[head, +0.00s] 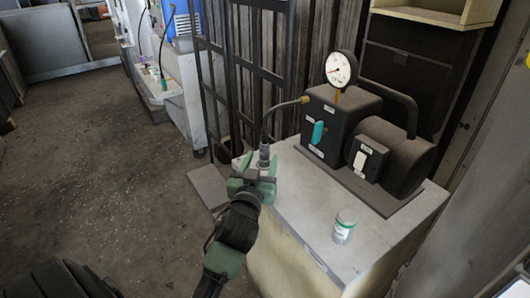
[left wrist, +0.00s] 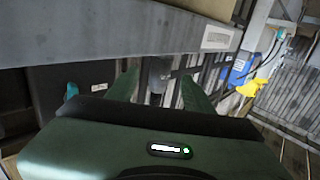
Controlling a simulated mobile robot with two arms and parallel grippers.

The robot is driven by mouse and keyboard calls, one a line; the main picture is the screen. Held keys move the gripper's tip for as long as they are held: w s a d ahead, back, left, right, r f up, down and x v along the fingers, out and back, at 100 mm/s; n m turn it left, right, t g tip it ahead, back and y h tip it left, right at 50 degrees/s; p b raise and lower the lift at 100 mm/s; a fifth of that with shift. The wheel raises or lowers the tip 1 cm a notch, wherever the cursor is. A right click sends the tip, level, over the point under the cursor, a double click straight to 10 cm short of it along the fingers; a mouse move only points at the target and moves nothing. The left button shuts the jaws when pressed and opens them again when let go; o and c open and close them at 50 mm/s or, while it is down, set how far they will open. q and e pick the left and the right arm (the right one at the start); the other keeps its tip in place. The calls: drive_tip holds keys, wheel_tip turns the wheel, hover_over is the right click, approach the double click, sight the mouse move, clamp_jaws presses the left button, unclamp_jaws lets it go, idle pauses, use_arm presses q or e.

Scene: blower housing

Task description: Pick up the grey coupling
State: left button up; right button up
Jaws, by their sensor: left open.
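The grey coupling (head: 264,153) is a small upright cylinder at the lower end of a thin black hose (head: 267,120), over the near left corner of the white cabinet top. It also shows in the left wrist view (left wrist: 158,74), between my fingers. My left gripper (head: 257,170) is open, with its green fingers on either side of the coupling's lower part. I cannot tell whether a finger touches it. In the left wrist view the left gripper (left wrist: 160,90) has a visible gap beside the coupling. My right gripper is not in view.
A black blower unit (head: 370,145) with a round pressure gauge (head: 340,69) and a teal lever (head: 318,132) stands on the white cabinet (head: 300,208). A small white-and-green can (head: 343,226) stands near the cabinet's front edge. A black metal rack (head: 245,75) is behind.

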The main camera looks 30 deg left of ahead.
sight(264, 152)
use_arm(q)
drive_tip(key=x, duration=0.4)
drive_tip(key=shift+w+a+f, duration=0.1)
drive_tip(key=shift+w+a, duration=0.05)
drive_tip(key=shift+w, duration=0.1)
clamp_jaws()
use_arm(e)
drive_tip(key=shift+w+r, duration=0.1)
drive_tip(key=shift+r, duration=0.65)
